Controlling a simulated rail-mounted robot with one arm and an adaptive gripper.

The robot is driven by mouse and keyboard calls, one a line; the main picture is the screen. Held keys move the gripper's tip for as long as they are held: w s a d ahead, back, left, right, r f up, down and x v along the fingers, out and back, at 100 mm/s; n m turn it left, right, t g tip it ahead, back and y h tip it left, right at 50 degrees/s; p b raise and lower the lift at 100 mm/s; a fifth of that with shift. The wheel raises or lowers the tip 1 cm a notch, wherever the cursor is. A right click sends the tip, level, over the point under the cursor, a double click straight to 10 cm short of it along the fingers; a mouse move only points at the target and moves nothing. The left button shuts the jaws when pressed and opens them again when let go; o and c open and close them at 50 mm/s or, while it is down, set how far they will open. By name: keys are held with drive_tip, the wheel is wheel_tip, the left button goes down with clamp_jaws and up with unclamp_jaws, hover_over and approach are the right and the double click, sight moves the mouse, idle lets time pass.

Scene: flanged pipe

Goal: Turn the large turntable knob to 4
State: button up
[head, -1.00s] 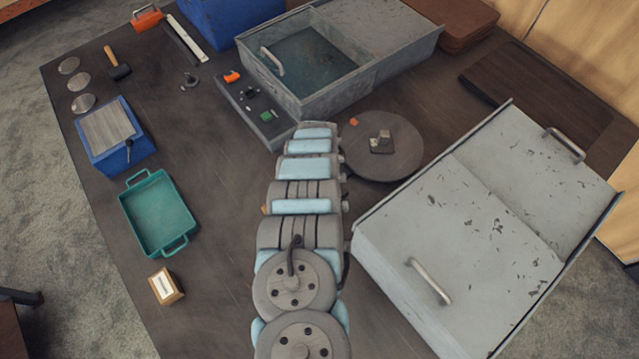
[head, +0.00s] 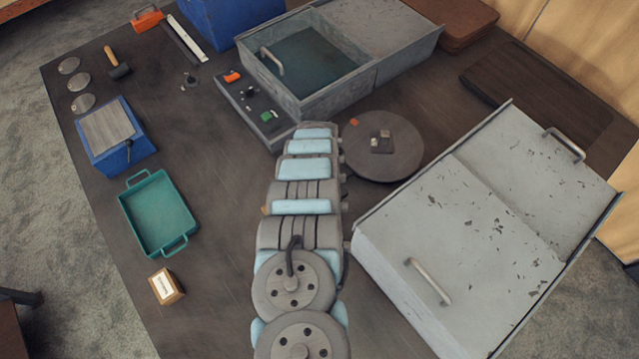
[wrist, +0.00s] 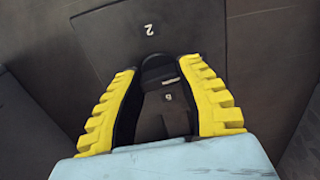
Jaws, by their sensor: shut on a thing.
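In the wrist view my gripper (wrist: 158,70) has its two yellow-backed fingers closed on a dark knob (wrist: 165,98). The knob carries a small pale mark too small to read surely. Just beyond it, a dark square plate (wrist: 190,32) shows an upside-down 2. No 4 is visible. My arm hides the gripper and knob there.
A grey open-topped box (head: 365,85) and a control panel (head: 233,98) with small coloured parts stand beyond my arm. A large grey lidded box (head: 460,225) is close on the right. A green tray (head: 160,215) and blue box (head: 115,150) stand left, with bare table between.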

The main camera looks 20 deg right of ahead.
idle(0.5)
drive_tip(key=o, duration=1.2)
drive_tip(key=shift+a, duration=0.1)
drive_tip(key=shift+w+r, duration=0.1)
drive_tip(key=shift+r, duration=5.9)
